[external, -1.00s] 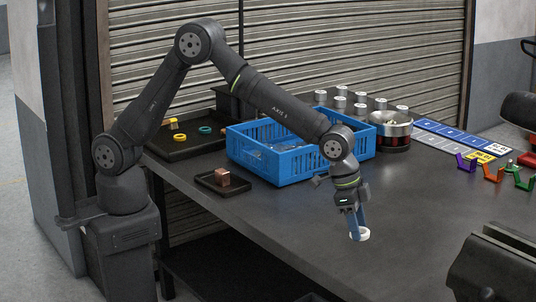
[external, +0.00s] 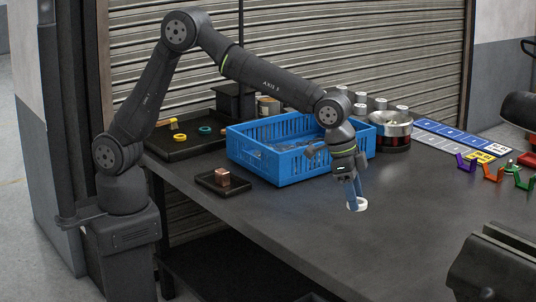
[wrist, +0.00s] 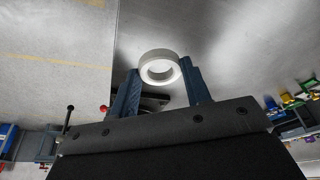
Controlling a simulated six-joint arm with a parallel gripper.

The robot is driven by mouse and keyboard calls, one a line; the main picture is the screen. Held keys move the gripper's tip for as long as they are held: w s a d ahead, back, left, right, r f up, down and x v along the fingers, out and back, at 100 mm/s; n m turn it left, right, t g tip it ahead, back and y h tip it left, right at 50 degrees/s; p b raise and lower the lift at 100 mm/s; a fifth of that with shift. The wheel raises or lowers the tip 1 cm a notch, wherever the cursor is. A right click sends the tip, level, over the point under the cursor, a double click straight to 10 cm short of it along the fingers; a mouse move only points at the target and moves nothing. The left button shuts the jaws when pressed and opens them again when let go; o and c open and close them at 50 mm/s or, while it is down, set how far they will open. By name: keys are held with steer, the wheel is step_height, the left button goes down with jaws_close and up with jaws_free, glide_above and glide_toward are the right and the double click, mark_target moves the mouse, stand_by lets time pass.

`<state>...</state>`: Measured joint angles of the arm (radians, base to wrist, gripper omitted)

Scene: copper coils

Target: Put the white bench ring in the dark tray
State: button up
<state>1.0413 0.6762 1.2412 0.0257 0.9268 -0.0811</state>
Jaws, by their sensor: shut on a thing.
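The white bench ring (external: 357,205) is held at the fingertips of my gripper (external: 356,197), which is shut on it. In the wrist view the ring (wrist: 160,54) sits between the tips of two blue fingers, its open hole facing the camera. A large dark tray (external: 186,151) lies at the back left, holding a yellow ring (external: 180,138), a teal ring (external: 205,130) and a yellow block. A smaller dark tray (external: 207,185) in front of it holds a copper-coloured block (external: 222,176).
A blue crate (external: 270,165) stands between my gripper and the large tray. Coloured brackets (external: 492,172) are at the right, with a dark machine part (external: 500,262) at the front right. The middle bench is clear.

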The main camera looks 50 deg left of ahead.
steer(key=w+a+n+t+y, duration=0.1)
steer(key=w+a+n, duration=0.4)
steer(key=w+a, duration=1.2)
steer(key=w+a+n+y, duration=0.1)
steer(key=w+a+n, duration=0.1)
steer(key=a, duration=0.9)
steer(key=w+a+n, duration=0.2)
steer(key=a, duration=0.9)
steer(key=s+a+n+y, duration=0.1)
steer(key=s+a+n, duration=0.15)
steer(key=a, duration=1.05)
steer(key=s+a+n+y, duration=0.15)
steer(key=a+n, duration=0.25)
steer(key=a, duration=0.9)
steer(key=s+a+n, duration=0.5)
steer(key=s+a, duration=0.6)
steer(key=a, duration=0.3)
steer(key=shift+g+y, duration=0.3)
steer(key=shift+y, duration=0.05)
steer(key=a+f, duration=0.4)
steer(key=s+a+f, duration=0.1)
steer(key=a+f, duration=0.2)
steer(key=f, duration=0.1)
steer(key=a+f, duration=0.4)
steer(key=shift+s+a, duration=0.3)
steer(key=shift+a, duration=0.05)
steer(key=shift+f, duration=2)
